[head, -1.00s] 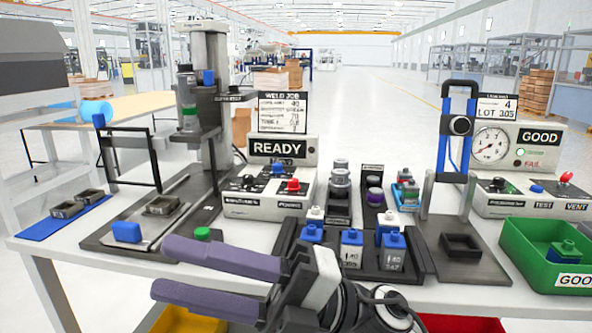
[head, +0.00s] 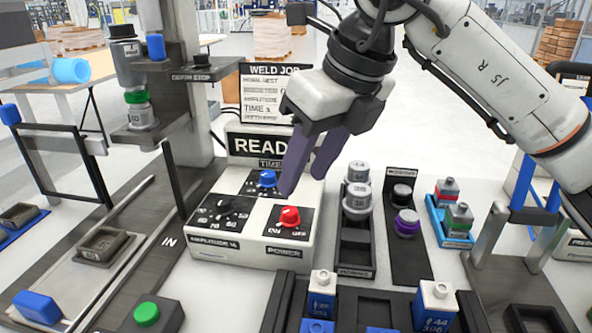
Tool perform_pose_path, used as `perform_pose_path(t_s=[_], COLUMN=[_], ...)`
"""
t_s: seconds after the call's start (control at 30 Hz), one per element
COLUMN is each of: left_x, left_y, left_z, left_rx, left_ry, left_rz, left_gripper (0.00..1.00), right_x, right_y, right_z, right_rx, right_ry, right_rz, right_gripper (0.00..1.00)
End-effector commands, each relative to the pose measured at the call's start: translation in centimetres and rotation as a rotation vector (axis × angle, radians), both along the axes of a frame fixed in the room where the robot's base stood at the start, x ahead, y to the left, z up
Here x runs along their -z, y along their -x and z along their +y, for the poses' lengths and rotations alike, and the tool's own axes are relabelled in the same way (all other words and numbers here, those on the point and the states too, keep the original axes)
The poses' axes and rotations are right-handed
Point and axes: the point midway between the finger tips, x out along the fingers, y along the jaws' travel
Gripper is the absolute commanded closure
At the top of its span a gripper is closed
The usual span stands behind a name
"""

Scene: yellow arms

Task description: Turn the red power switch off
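The red power switch (head: 289,216) is a red knob on a black panel labelled POWER, at the front right of the white READY control box (head: 225,252). Small marks beside the knob are too small to read surely. My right gripper (head: 301,185) comes down from the upper right with its two purple fingers apart and nothing between them. Its fingertips are just above and behind the red knob, close to the blue knob (head: 266,179), and appear clear of the red one. My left gripper is not in view.
A black dial (head: 222,212) sits left of the red switch. Stacked grey weights (head: 356,195) stand right of the box. A welding stand (head: 188,120) rises at the left, with a green button (head: 146,314) in front. My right arm crosses the upper right.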

Motion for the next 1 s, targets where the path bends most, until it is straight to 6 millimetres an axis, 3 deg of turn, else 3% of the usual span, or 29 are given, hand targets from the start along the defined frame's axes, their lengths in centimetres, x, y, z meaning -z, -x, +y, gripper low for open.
perform_pose_path(t_s=[0.17, 0.63, 1.0], left_x=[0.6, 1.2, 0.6], left_y=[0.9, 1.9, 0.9], left_z=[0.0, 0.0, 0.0], left_rx=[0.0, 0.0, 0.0], left_ry=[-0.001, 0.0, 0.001], left_rz=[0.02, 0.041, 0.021], left_gripper=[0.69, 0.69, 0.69], right_x=[0.4, 7.7, 8.9], right_y=[-0.6, -2.8, -3.3], right_z=[-0.5, 1.5, 1.9], right_rx=[0.023, 0.019, 0.019], right_ry=[0.03, 0.027, 0.025], right_rz=[-0.019, -0.016, -0.018], right_gripper=[0.6, 0.6, 0.6])
